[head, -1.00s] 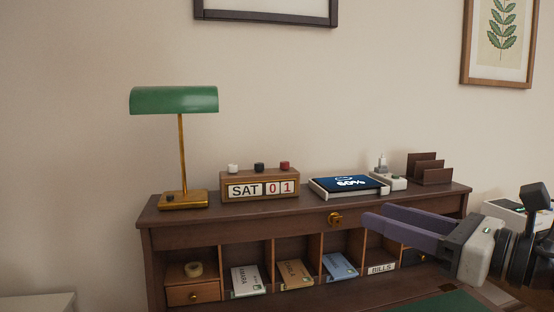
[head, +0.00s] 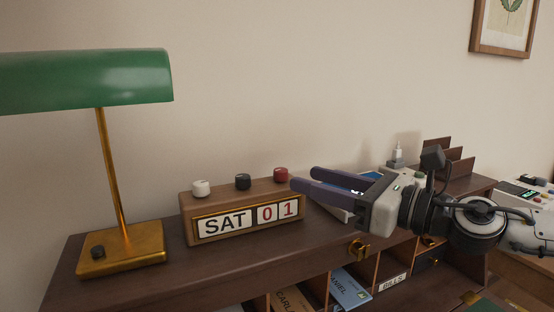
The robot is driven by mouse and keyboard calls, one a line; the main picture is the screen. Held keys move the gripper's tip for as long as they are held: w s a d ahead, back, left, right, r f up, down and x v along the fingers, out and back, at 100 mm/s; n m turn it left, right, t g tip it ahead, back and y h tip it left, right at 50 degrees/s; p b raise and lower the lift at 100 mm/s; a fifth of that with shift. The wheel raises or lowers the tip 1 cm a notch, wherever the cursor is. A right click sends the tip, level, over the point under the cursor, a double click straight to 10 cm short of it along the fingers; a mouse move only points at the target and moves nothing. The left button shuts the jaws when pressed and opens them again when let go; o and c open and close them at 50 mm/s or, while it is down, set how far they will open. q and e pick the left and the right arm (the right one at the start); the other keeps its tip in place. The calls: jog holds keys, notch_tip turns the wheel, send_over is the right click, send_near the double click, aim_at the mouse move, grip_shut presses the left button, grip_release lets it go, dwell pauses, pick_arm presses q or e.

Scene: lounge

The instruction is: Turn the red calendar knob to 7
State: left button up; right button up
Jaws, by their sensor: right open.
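The wooden block calendar (head: 186,222) stands on top of the desk hutch and reads SAT 0 1. Three knobs sit on its top: a white knob (head: 201,188) at left, a black knob (head: 243,181) in the middle and the red knob (head: 281,174) at right. My right gripper (head: 303,180) is open and empty, its two purple-grey fingers pointing left. In the picture its fingertips are just right of the red knob and slightly below it; I cannot tell whether they touch. My left gripper is not in view.
A green-shaded brass lamp (head: 121,250) stands left of the calendar. A brown letter rack (head: 463,168) stands farther right. Pigeonholes with envelopes (head: 349,288) lie below the top.

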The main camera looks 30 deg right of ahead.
aim_at(287, 171)
jog(key=p+x, duration=0.4)
jog(key=x, duration=0.3)
jog(key=shift+w+a+r, duration=0.1)
jog(key=shift+w, duration=0.15)
jog(key=shift+w+a, duration=0.1)
jog(key=shift+w, duration=0.25)
jog(key=c, duration=1.1)
jog(key=shift+o, duration=0.2)
